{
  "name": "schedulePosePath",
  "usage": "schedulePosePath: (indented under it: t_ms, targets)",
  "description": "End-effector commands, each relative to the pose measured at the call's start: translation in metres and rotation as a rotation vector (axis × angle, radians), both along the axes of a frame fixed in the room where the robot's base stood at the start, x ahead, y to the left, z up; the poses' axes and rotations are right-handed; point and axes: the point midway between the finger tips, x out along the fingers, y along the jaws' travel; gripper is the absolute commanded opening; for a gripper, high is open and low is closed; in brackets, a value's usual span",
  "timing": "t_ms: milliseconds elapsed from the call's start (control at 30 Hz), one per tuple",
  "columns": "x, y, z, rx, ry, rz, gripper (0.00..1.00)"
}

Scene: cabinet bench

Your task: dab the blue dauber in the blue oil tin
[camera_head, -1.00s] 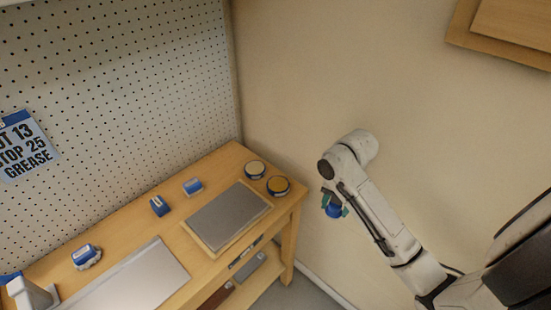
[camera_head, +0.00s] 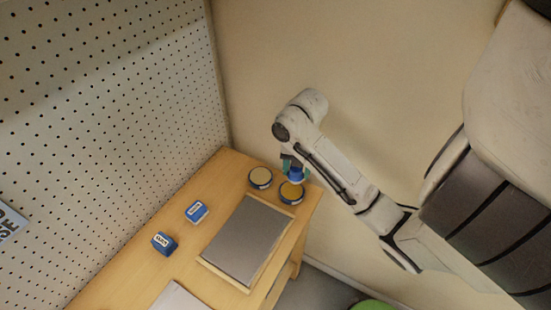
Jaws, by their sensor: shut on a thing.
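My gripper (camera_head: 291,168) is shut on the blue dauber (camera_head: 296,176), its fingers partly hidden by my arm. The dauber hangs over the nearer of two round tins at the bench's far right corner. That tin (camera_head: 291,195) has a blue rim and a tan-yellow top, and the dauber hides part of its back edge. I cannot tell whether the dauber touches it. The other tin (camera_head: 260,178) has a paler cream top and a dark bluish rim, and stands just behind and to the left.
A grey plate (camera_head: 245,240) in a wooden frame lies in front of the tins. Two blue labelled blocks (camera_head: 196,212) (camera_head: 164,243) sit to its left. A pegboard (camera_head: 100,120) rises behind the bench, and a plain wall (camera_head: 370,70) stands at the right.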

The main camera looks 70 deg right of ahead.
Motion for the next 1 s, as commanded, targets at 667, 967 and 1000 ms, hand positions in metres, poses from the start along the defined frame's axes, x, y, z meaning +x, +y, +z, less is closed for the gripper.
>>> schedulePosePath:
  t_ms: [667,967,1000]
  targets:
    - [0.0,0.0,-0.046,0.0,-0.001,0.0,0.27]
    - [0.0,0.0,-0.061,-0.001,-0.001,-0.001,0.27]
    - [0.0,0.0,-0.06,-0.001,-0.001,-0.001,0.27]
